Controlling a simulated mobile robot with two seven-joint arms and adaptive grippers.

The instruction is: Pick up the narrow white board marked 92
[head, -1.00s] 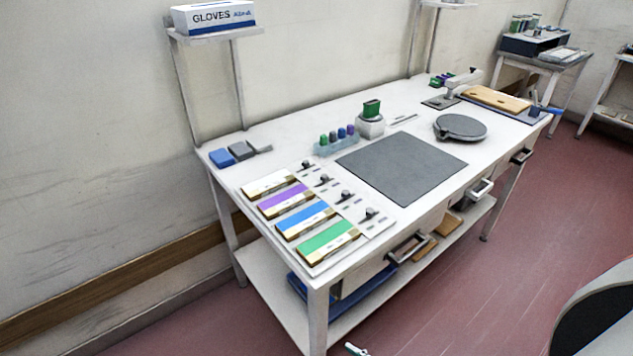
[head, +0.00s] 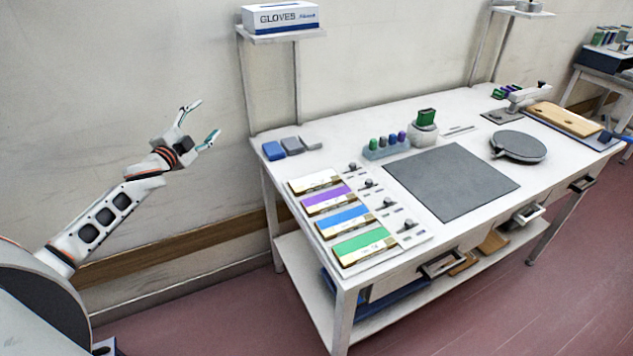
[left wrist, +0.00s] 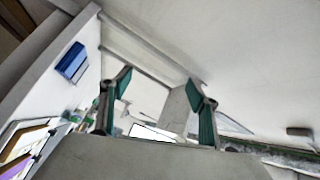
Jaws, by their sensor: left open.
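A narrow white board (head: 315,181) lies at the far end of a row of coloured boards on the left part of the white bench. Its marking is too small to read. My left gripper (head: 204,120) is open and empty, raised in front of the wall, left of the bench and apart from the board. In the left wrist view its two green-padded fingers (left wrist: 160,105) are spread with nothing held between them. My right gripper is not in view.
Purple (head: 328,200), blue (head: 343,221) and green (head: 361,245) boards lie beside the white one. Small blue and grey blocks (head: 291,146) sit at the bench's back left corner. A shelf post (head: 242,85) rises behind. A dark mat (head: 452,182) covers the bench's middle.

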